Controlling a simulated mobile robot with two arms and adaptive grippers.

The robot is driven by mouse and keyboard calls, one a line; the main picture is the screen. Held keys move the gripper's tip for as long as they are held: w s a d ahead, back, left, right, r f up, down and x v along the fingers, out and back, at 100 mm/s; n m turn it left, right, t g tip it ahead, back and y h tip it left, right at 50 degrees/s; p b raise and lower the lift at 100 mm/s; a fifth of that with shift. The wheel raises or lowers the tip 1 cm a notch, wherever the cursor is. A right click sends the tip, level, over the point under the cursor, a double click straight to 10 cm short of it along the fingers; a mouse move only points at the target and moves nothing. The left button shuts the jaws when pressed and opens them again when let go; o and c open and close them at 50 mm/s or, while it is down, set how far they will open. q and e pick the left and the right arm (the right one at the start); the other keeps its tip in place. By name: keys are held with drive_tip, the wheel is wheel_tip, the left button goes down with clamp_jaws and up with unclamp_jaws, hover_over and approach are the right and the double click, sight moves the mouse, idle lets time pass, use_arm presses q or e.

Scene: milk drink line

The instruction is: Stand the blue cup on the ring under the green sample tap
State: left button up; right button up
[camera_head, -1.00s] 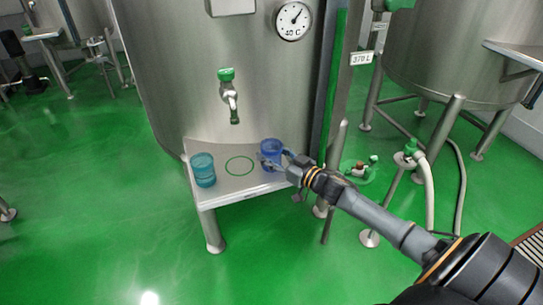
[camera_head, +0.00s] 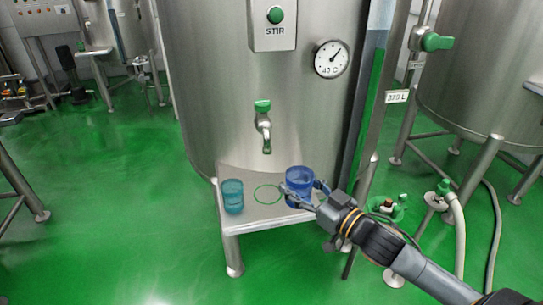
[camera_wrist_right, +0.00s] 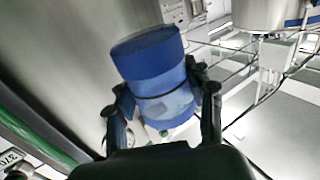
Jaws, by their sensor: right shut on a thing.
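The blue cup (camera_head: 299,187) is at the right end of the steel shelf (camera_head: 250,219), right of the green ring. It looks raised off the shelf, though the gap is hard to see. My right gripper (camera_head: 303,198) is shut on it, with one finger on either side. In the right wrist view the cup (camera_wrist_right: 152,70) sits tilted between the fingers (camera_wrist_right: 163,105). The green ring (camera_head: 256,195) is empty on the shelf below the green-handled sample tap (camera_head: 264,128). My left gripper is not in view.
A teal cup (camera_head: 232,197) stands on the shelf left of the ring. The steel tank (camera_head: 210,90) rises behind the shelf, with a dial gauge (camera_head: 331,59) and a STIR button box (camera_head: 273,28). A white hose (camera_head: 457,230) hangs at the right.

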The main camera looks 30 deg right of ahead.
drive_tip(key=shift+s+a+r, duration=0.1)
drive_tip(key=shift+s+a, duration=0.05)
drive_tip(key=shift+s, duration=0.05)
drive_tip(key=s+a+f+m+h+p, duration=0.2)
drive_tip(key=s+a+f+h, duration=0.1)
drive_tip(key=s+a, duration=0.8)
drive_tip(key=shift+s+m+t+h, duration=0.3)
drive_tip(key=shift+s+m+h, duration=0.1)
drive_tip(key=shift+h, duration=0.3)
